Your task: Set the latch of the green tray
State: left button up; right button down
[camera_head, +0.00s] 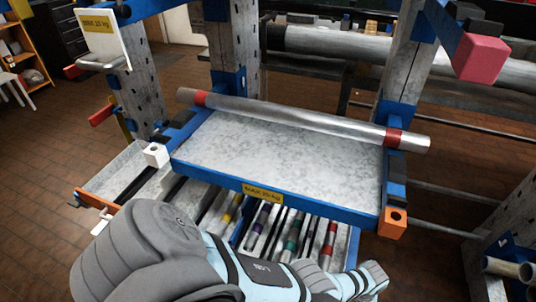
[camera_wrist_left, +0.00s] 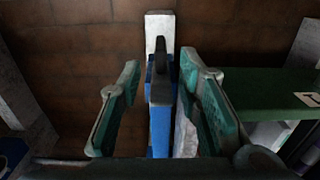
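In the left wrist view, my left gripper (camera_wrist_left: 168,108) is open, with two teal-padded fingers spread apart. A blue bar (camera_wrist_left: 160,128) with a white end (camera_wrist_left: 160,30) shows between the fingers, with a dark lever-like piece (camera_wrist_left: 161,64) on it; I cannot tell whether it is the latch. A clear gap separates the left finger from the bar; the right finger is closer, and contact is unclear. A green surface (camera_wrist_left: 262,92), seemingly the green tray, lies right of the right finger. In the head view, neither gripper shows, and I cannot make out a green tray.
A blue-edged shelf (camera_head: 280,150) carries a long metal tube (camera_head: 300,117) with red bands. Below it lie several tubes with coloured bands (camera_head: 262,222). Grey perforated posts (camera_head: 235,60) flank the shelf. A pink block (camera_head: 481,58) juts out at upper right. Brown tiled floor (camera_head: 40,190) is clear at left.

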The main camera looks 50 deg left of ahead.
pick_arm(q)
notch_tip(320, 180, up, 9)
jog(key=p, duration=0.7)
jog(key=s+a+f+m+t, duration=0.1)
jog(key=s+a+m, duration=0.2)
jog(key=s+a, duration=0.65)
jog(key=s+a+f+m+p, duration=0.1)
jog(key=s+f, duration=0.3)
jog(key=s, duration=0.5)
jog(key=s+a+f+m+p, duration=0.1)
jog(key=s+a+f, duration=0.3)
jog(key=s, duration=0.5)
jog(key=shift+s+a+f+m+y+p, duration=0.15)
jog(key=shift+f+m+y+p, duration=0.2)
jog(key=shift+f+p, duration=0.25)
jog(key=s+a+m+p, duration=0.1)
jog(key=s, duration=0.6)
jog(key=shift+a+f, duration=0.15)
jog(key=shift+a, duration=0.25)
